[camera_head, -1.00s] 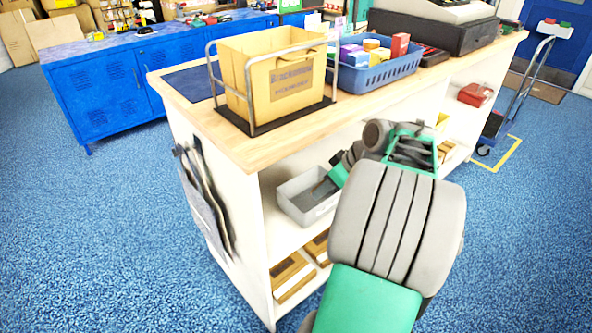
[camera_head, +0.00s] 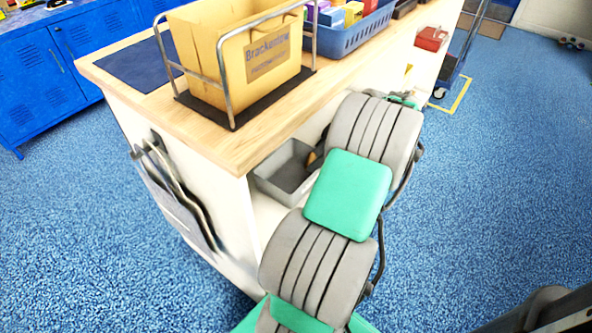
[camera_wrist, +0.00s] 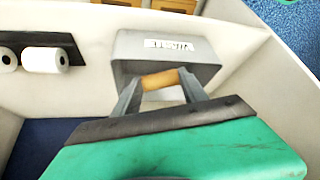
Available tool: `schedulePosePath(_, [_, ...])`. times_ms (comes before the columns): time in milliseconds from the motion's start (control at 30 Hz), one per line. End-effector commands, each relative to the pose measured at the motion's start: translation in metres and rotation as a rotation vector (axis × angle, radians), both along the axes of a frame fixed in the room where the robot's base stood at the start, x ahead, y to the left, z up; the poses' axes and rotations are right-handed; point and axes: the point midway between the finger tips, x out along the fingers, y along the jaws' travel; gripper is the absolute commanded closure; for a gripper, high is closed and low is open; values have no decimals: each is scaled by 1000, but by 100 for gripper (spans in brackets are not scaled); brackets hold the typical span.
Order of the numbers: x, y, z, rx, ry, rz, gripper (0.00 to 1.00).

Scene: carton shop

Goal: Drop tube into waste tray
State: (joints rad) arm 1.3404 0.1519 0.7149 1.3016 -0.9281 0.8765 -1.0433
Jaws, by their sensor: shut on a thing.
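The waste tray is a grey open box on the shelf under the counter. It shows in the head view (camera_head: 262,181) left of my arm, and in the wrist view (camera_wrist: 205,72) with a white label reading WASTE. The tube is a short brown cardboard roll (camera_wrist: 160,79). My gripper (camera_wrist: 160,84) is shut on it, with one finger at each end. In the head view a small brown piece of the tube (camera_head: 312,158) shows by the tray's right side; my arm hides most of my gripper. In the wrist view the tube overlaps the tray; its height above it is unclear.
The wooden countertop (camera_head: 225,146) overhangs the shelf. On it stand a yellow bag (camera_head: 215,70) in a wire frame and a blue basket (camera_head: 355,38). White rolls (camera_wrist: 44,59) lie left of the tray in the wrist view. Open blue floor (camera_head: 500,180) lies right.

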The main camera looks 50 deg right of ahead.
Motion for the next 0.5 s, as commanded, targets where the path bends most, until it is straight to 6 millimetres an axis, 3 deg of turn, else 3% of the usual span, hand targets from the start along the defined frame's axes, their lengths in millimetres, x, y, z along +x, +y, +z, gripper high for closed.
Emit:
schedulePosePath(267, [57,28,-1,0,0,4,93])
schedulePosePath(500, [56,27,-27,1,0,-2,93])
